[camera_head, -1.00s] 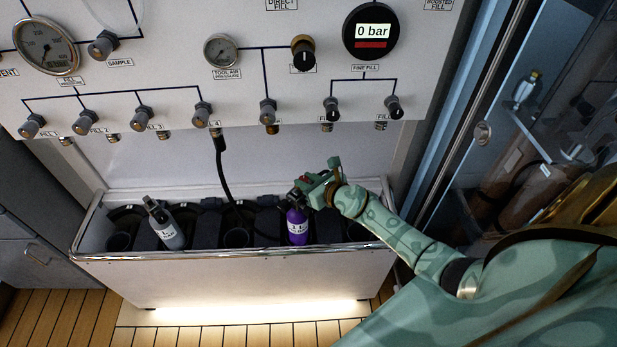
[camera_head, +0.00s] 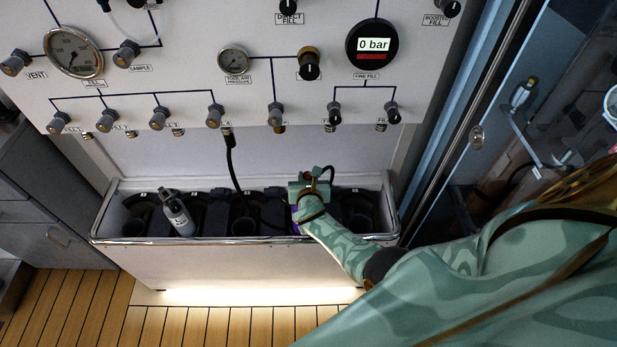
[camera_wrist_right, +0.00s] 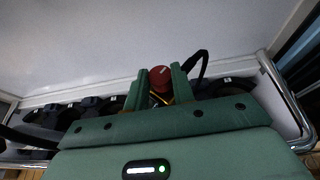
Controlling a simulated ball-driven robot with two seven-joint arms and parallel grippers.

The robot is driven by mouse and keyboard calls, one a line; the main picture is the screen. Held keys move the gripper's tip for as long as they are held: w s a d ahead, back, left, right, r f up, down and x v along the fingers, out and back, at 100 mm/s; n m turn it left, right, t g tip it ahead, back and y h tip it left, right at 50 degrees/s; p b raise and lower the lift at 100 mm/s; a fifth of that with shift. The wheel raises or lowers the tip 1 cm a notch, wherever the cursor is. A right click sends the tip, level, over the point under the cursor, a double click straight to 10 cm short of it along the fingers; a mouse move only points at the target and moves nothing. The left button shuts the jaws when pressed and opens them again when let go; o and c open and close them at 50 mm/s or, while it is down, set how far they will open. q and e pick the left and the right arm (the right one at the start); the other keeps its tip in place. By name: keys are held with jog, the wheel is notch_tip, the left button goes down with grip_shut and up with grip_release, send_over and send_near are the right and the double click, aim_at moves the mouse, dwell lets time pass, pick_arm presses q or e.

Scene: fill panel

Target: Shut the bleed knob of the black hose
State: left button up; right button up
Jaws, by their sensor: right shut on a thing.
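The black hose (camera_head: 232,165) hangs from the panel above the rack and runs down into it; its lower end is hard to follow. A purple cylinder (camera_head: 295,214) stands in the rack, mostly hidden behind my right gripper and forearm. My right gripper (camera_head: 312,180) is at the cylinder's top. In the right wrist view its two fingers (camera_wrist_right: 160,90) are shut on a red knob (camera_wrist_right: 160,77), which shows between their tips. A brassy part shows just below the knob, and a black loop (camera_wrist_right: 197,65) rises beside the right finger. My left gripper is out of view.
The rack (camera_head: 200,240) has a metal rim and several dark slots. A grey cylinder (camera_head: 177,213) leans in a slot to the left. The panel above carries several knobs, gauges and a display (camera_head: 372,45) reading 0 bar. A glass door (camera_head: 530,110) stands at right.

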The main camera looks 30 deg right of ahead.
jog(key=shift+h, duration=0.3)
jog(key=o, duration=1)
